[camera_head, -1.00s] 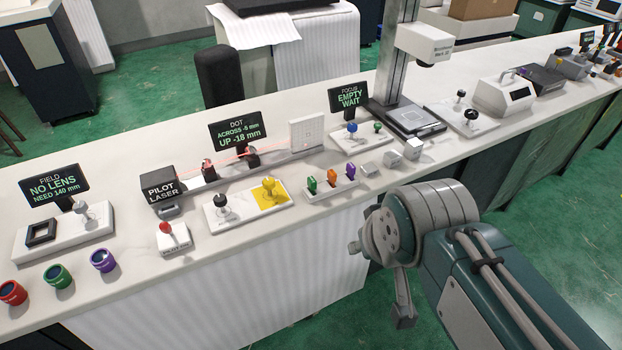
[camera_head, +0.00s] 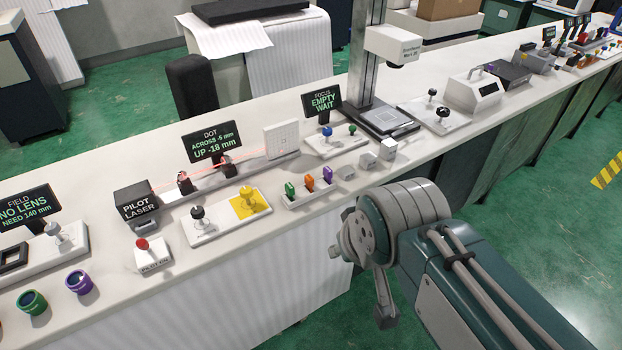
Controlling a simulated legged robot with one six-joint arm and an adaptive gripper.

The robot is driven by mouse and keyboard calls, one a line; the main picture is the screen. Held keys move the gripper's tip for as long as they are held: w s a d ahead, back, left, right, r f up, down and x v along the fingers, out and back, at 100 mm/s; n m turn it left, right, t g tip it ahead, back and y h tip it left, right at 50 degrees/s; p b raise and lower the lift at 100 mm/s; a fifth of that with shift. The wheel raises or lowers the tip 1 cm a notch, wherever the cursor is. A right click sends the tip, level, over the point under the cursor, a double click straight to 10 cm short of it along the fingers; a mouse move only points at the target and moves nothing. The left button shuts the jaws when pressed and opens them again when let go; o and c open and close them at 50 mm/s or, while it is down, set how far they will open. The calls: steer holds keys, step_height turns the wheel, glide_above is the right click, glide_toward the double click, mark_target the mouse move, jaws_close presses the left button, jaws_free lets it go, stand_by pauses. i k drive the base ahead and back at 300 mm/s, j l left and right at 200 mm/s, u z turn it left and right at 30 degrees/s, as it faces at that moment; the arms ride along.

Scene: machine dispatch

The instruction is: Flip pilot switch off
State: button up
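The pilot switch (camera_head: 153,258) is a small white box with a red-knobbed lever, near the bench's front edge at left. Its front label appears to read "PILOT ON". The black pilot laser box (camera_head: 137,206) stands just behind it, and a thin red beam runs right from it toward a white target plate (camera_head: 281,139). My gripper (camera_head: 385,312) hangs at the lower middle, in front of the bench and well to the right of the switch. One finger shows, pointing down; the rest is hidden by my arm, so its opening cannot be told. I see nothing held.
A white base with a black-knobbed lever and a yellow section (camera_head: 246,207) stands right of the switch. A holder with green, orange and purple pieces (camera_head: 309,190) lies further right. Green and purple rings (camera_head: 78,282) sit to the left. Green floor is open in front of the bench.

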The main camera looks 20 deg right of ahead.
mark_target(142, 244)
steer(key=i+j+z, duration=0.2)
steer(key=z, duration=0.3)
steer(key=u, duration=1.75)
